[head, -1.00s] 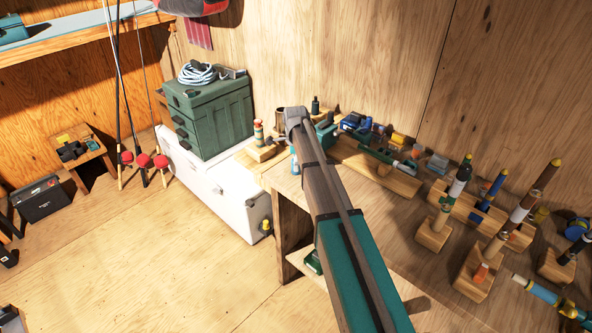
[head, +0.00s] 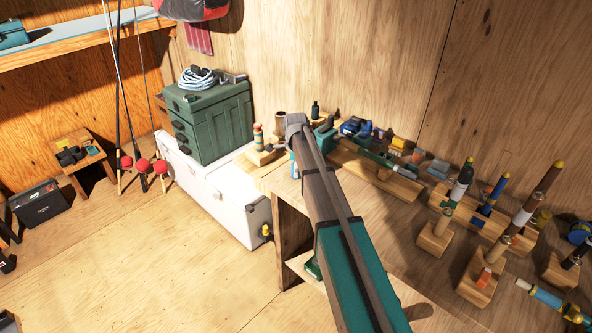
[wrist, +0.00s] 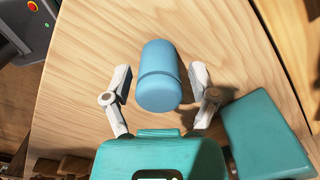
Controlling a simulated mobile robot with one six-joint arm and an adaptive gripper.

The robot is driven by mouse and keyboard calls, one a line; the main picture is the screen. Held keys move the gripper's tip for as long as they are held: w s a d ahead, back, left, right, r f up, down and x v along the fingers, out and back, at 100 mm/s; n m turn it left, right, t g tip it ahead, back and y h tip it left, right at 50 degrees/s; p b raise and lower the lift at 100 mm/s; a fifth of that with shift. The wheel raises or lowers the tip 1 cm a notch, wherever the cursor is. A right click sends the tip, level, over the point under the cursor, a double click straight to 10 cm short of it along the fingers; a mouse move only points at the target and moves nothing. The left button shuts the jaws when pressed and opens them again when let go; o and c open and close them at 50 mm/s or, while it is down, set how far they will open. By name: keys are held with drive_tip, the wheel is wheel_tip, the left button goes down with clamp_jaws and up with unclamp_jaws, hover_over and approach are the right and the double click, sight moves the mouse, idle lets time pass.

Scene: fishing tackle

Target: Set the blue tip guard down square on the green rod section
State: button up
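In the wrist view the blue tip guard (wrist: 158,75) is a light blue rounded cylinder above or on the pale wooden tabletop. My gripper (wrist: 160,78) has its fingers apart on either side of it, with a gap visible at each side. In the head view my arm hides the gripper, and a small light blue patch, likely the guard (head: 294,169), shows beside the arm's end. A banded upright piece with green on it (head: 258,137) stands on a wooden block left of the arm. I cannot tell which piece is the green rod section; a dark green tube (head: 382,160) lies farther right.
Several banded rod pieces stand in wooden blocks (head: 436,240) at the right. A white cooler (head: 225,215) with a green tackle box (head: 215,122) is left of the table. The tabletop (wrist: 85,65) left of the guard is clear.

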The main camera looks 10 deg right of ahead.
drive_tip(key=c, duration=0.5)
drive_tip(key=shift+r, duration=0.1)
wheel_tip(320, 180, up, 3)
drive_tip(key=p, duration=0.2)
drive_tip(key=shift+f+p, duration=0.2)
drive_tip(key=shift+p, duration=0.2)
drive_tip(key=s+d+r+p, duration=0.2)
drive_tip(key=s+r+p, duration=0.8)
drive_tip(key=s, duration=0.3)
drive_tip(key=shift+s+d, duration=0.4)
drive_tip(key=shift+r, duration=0.1)
drive_tip(key=shift+w+a, duration=0.1)
drive_tip(key=shift+a, duration=0.75)
